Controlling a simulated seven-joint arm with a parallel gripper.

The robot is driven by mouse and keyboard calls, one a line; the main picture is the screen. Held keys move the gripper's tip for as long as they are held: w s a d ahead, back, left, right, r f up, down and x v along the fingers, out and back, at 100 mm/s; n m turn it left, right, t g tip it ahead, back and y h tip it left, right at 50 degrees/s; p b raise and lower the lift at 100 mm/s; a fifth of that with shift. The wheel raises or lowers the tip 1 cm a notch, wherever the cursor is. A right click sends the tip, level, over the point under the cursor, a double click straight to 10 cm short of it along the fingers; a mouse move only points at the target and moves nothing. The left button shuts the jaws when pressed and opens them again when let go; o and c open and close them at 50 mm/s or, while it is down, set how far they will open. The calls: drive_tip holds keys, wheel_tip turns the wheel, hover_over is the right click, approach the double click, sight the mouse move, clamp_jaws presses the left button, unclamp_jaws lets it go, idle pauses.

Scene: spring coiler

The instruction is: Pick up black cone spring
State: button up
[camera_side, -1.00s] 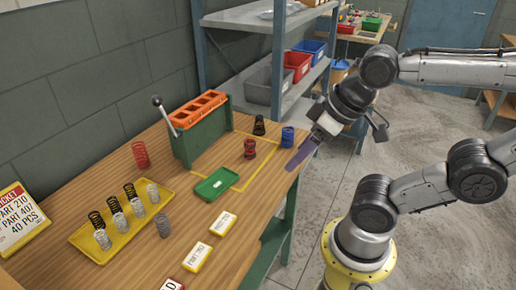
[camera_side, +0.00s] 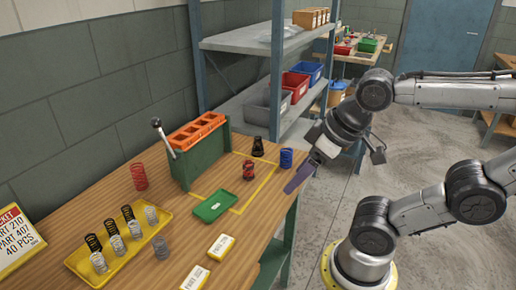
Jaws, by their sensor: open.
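A black spring (camera_side: 258,147), seemingly cone-shaped, stands at the back of the wooden table inside the yellow outline. More black springs (camera_side: 94,243) stand in the yellow tray (camera_side: 75,262) at the left, among pale ones (camera_side: 134,230). My gripper (camera_side: 296,181) hangs by the table's right edge, to the right of and nearer than the lone black spring and apart from it. Its purplish fingers point down and left. They are open, with nothing seen between them, though they overlap from this side.
A blue spring (camera_side: 286,159) stands close to my fingers. A red and dark spring (camera_side: 249,171) stands left of it. The green coiler (camera_side: 205,160) with an orange top, a lever (camera_side: 160,130) and a green tray (camera_side: 213,206) are further left. Shelving (camera_side: 270,40) rises behind.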

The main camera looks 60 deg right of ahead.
idle(0.3)
drive_tip(key=o, duration=0.3)
drive_tip(key=shift+o, duration=0.2)
